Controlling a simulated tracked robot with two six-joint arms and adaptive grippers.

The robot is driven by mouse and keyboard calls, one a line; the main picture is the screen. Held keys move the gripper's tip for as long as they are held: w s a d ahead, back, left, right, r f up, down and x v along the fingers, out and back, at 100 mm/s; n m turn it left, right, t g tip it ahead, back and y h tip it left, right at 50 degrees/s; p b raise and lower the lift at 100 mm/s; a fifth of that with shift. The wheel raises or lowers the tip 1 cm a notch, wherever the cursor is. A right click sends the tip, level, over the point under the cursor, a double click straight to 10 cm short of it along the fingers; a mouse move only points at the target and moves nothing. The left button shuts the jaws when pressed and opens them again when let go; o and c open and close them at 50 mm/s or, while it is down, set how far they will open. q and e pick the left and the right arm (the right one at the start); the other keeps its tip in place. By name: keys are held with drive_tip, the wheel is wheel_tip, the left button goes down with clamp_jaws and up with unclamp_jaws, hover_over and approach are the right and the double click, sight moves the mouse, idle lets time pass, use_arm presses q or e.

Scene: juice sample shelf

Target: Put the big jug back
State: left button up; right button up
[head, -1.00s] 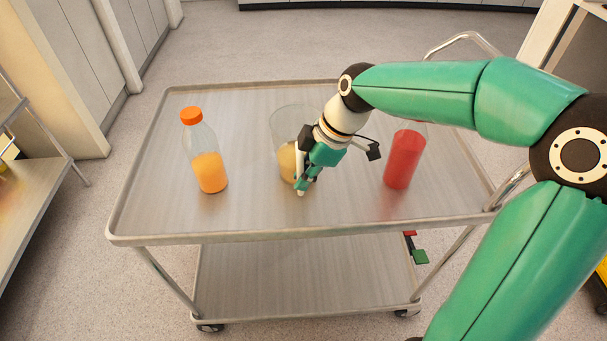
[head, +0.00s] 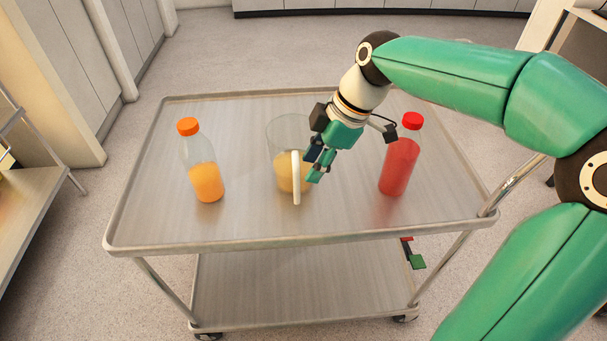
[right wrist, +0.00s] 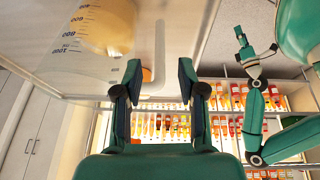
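The big jug (head: 290,133) is clear and stands upright on the metal cart (head: 240,225), part filled with yellow-orange juice. Its white handle (head: 296,178) faces me. My right gripper (head: 315,172) is just right of the handle, apart from it as far as I can tell. In the right wrist view the right gripper (right wrist: 158,80) has its fingers spread with nothing held between them, and the jug (right wrist: 95,30) with its printed scale is at upper left. A small green arm in that view seems to be my left one, its gripper (right wrist: 241,38) too small to read.
An orange-capped bottle (head: 206,180) stands left of the jug on the cart. A red-capped bottle (head: 400,165) of red juice stands to the right, close to my right wrist. The cart's front is clear. Shelves of bottles (right wrist: 165,125) show in the right wrist view.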

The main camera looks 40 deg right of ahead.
use_arm(q)
drive_tip(key=shift+r, duration=0.3)
use_arm(e)
drive_tip(key=v, duration=0.5)
use_arm(q)
drive_tip(key=shift+r+p, duration=0.1)
drive_tip(key=shift+p, duration=0.2)
use_arm(e)
drive_tip(key=shift+r, duration=0.1)
